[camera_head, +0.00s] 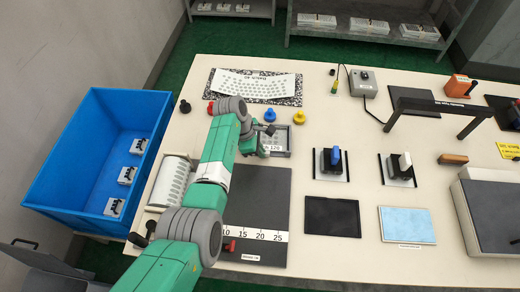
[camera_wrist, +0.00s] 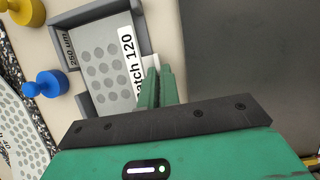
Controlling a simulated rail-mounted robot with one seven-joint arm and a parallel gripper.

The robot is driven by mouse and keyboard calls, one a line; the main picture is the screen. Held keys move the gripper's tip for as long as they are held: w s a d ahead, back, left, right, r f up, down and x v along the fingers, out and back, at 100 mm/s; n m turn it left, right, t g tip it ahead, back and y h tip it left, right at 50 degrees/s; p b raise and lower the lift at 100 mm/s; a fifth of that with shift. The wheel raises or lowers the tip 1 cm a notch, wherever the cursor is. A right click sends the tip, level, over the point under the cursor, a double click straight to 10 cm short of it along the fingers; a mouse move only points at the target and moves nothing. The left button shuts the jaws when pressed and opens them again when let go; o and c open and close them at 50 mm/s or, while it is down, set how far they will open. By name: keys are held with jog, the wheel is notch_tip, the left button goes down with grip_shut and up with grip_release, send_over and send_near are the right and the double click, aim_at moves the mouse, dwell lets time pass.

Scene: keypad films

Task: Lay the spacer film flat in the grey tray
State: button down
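The spacer film (camera_wrist: 103,72) is a light grey sheet with rows of round dots, marked "250 um" and "Batch 120". It lies within the walls of the grey tray (camera_wrist: 98,12) in the wrist view; I cannot tell whether it rests fully on the tray floor. In the head view the film (camera_head: 278,138) shows in the tray (camera_head: 290,152), partly behind my arm. My gripper (camera_wrist: 160,78) has its fingers close together at the film's labelled edge, where a white tab meets them. They appear shut on that tab, though the contact itself is hidden.
A blue knob (camera_head: 270,115) and a yellow knob (camera_head: 299,117) stand just behind the tray. A dotted white sheet (camera_head: 255,85) lies on a speckled board farther back. A dark flat plate (camera_head: 262,190) lies in front of the tray. A blue bin (camera_head: 75,150) stands left of the table.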

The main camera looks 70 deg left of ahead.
jog(key=shift+f, duration=0.45)
jog(key=c, duration=1.6)
grip_release()
jog(key=shift+o, duration=0.2)
jog(key=p+v, duration=0.2)
jog(key=v, duration=0.6)
jog(key=shift+w+d, duration=0.1)
